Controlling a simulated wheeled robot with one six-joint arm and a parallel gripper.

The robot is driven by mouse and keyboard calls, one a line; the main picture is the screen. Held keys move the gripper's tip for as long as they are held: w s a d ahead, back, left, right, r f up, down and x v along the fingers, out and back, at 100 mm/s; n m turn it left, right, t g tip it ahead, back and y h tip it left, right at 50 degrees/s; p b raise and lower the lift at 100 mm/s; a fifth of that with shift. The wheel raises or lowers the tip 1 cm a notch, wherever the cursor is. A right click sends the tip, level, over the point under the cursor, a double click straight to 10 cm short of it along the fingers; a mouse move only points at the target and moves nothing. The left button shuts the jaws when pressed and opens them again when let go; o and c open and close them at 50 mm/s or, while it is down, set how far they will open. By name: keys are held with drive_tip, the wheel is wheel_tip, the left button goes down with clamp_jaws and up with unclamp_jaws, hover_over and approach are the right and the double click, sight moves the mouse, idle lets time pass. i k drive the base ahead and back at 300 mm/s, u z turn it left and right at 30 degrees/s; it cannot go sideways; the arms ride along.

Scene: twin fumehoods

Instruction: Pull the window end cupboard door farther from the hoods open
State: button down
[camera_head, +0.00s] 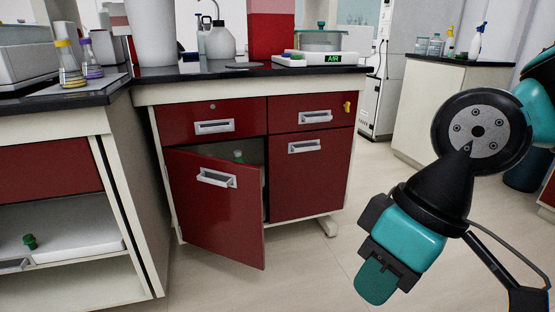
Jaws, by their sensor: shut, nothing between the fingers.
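A cream cupboard unit with a black worktop stands in the middle. Its left red door (215,205) is partly open, swung out toward me, with a grey handle (217,178) near its top. A dark gap shows behind it, with a small green-topped item (239,156) inside. Its right red door (307,175) is shut, with a grey handle (304,146) near its top. My gripper (375,283) is at the lower right, pointing down, shut and empty, in front of the floor and apart from both doors. Which door is farther from the hoods cannot be told here.
Two red drawers (212,121) above the doors are shut; a yellow key-like piece (347,107) sits on the right one. A bench with flasks (68,65) stands close at left. Floor at centre right is clear.

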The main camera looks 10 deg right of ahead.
sight(219, 202)
drive_tip(key=u, duration=0.1)
drive_tip(key=i, duration=0.65)
drive_tip(key=u, duration=0.7)
drive_tip(key=i, duration=0.45)
drive_tip(key=u, duration=0.5)
